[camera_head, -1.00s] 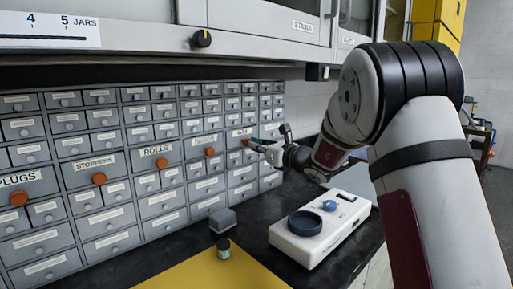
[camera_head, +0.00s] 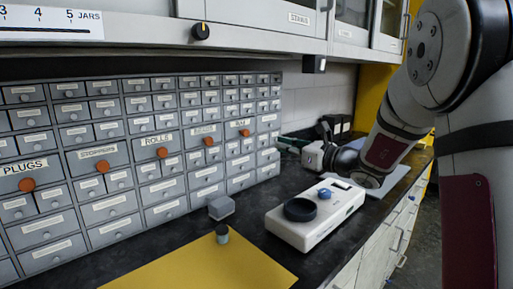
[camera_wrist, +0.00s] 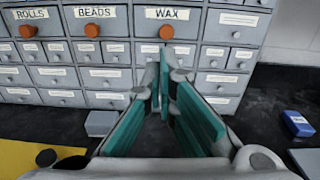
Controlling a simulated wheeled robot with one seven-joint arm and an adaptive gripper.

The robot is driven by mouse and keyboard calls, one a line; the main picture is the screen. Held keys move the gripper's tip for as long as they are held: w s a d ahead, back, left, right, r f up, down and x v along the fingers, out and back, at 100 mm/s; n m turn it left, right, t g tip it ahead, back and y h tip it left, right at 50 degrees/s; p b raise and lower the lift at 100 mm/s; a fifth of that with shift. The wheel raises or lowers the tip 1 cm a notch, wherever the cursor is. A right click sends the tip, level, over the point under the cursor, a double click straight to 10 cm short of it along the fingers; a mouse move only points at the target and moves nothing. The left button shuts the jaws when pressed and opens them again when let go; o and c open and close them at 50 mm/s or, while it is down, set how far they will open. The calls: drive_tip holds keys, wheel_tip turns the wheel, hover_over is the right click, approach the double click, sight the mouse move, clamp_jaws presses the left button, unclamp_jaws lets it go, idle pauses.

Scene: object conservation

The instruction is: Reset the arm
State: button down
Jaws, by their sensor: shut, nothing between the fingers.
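My gripper (camera_head: 284,141) has teal fingers and is at the right end of the grey drawer cabinet (camera_head: 113,152), above the dark counter. In the wrist view, the teal fingers (camera_wrist: 165,75) come together at their tips in front of the drawers below the WAX label. They are shut with nothing between them. My arm reaches in from the right of the head view. Whether the tips touch the cabinet is hard to tell.
A white device (camera_head: 334,222) with a dark round dish stands on the counter. Left of it are a grey block (camera_head: 221,207), a small jar (camera_head: 222,233) and a yellow mat (camera_head: 190,270). A blue box (camera_wrist: 298,123) lies at right in the wrist view. Wall cabinets hang above.

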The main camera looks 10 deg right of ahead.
drive_tip(key=s+a+r+n+g+y, duration=0.25)
drive_tip(key=s+a+n+g, duration=0.45)
drive_tip(key=s+a+n, duration=0.55)
drive_tip(key=s+a+f+n+g+h, duration=0.2)
drive_tip(key=s+f+n+g, duration=0.15)
drive_tip(key=s, duration=0.75)
drive_tip(key=s+a+f+n+g+h, duration=0.15)
drive_tip(key=s+n, duration=0.35)
drive_tip(key=s, duration=0.6)
drive_tip(key=s+d+f+n+g+h, duration=0.1)
drive_tip(key=s+d+f+n+h, duration=0.25)
drive_tip(key=s+d, duration=0.3)
drive_tip(key=s+d+f+n+h, duration=0.3)
drive_tip(key=s+d+n+h, duration=0.2)
drive_tip(key=s+d, duration=0.15)
wheel_tip(320, 180, up, 14)
drive_tip(key=t+p, duration=0.2)
drive_tip(key=p, duration=1)
drive_tip(key=shift+a+p, duration=0.2)
drive_tip(key=shift+p, duration=0.15)
